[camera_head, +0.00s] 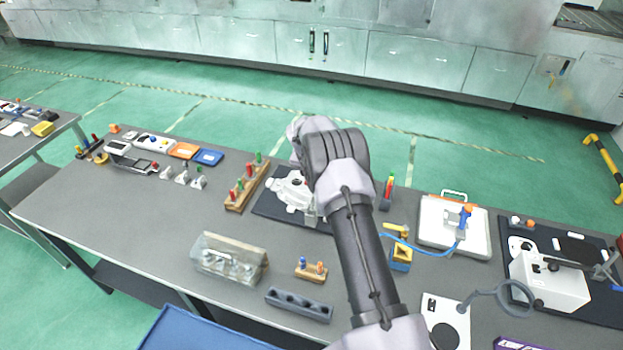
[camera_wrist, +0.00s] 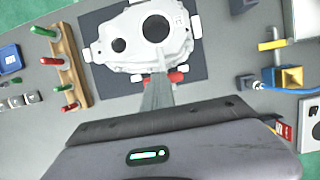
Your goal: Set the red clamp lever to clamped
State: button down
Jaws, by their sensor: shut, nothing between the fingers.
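A white aluminium casting (camera_wrist: 140,38) with two dark round holes lies on a dark mat (camera_wrist: 195,68); it also shows in the head view (camera_head: 286,190), partly behind my arm. Small white clamp blocks sit around its edge. A red part (camera_wrist: 177,77), which looks like the clamp lever, shows at the casting's near edge in the wrist view, just right of my fingers and partly hidden by them. My gripper (camera_wrist: 157,88) is shut and empty, its tips close to the red part; I cannot tell whether they touch. In the head view my arm hides the gripper.
A wooden rack (camera_head: 246,184) with red and green handled pieces stands left of the mat. Right of it are a yellow-and-blue block (camera_head: 401,257) and a white case (camera_head: 432,235) with a blue cable. A clear-covered box (camera_head: 229,258) stands in front.

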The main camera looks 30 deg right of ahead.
jog(key=shift+s+d+f, duration=0.1)
jog(key=shift+d+f, duration=0.1)
jog(key=shift+f, duration=0.1)
notch_tip(320, 180, up, 4)
jog(key=shift+r, duration=0.2)
jog(key=a+v, duration=0.1)
jog(key=v, duration=1.2)
jog(key=shift+s+a+r, duration=0.15)
jog(key=shift+s+r, duration=0.05)
jog(key=shift+s, duration=0.2)
jog(key=shift+a, duration=0.1)
jog(key=s+a+m+t+y+b, duration=0.1)
jog(key=s+a+m+b, duration=0.6)
jog(key=s+m+b, duration=0.25)
jog(key=s+a+m+t+y+b, duration=0.1)
jog(key=s+a+m+b, duration=0.65)
jog(key=s, duration=0.35)
jog(key=s+a+f+m+y+b, duration=0.1)
jog(key=s+a+f+m+b, duration=0.2)
jog(key=s+m, duration=0.4)
jog(key=s+a+f+m+t+y+b, duration=0.1)
jog(key=s+a+f+m+b, duration=0.2)
jog(key=s+f+m+b, duration=0.3)
jog(key=s+f+m, duration=0.1)
jog(key=s, duration=0.2)
jog(key=shift+s+f+y, duration=0.2)
jog(key=shift+f+y, duration=0.1)
jog(key=shift+f, duration=0.05)
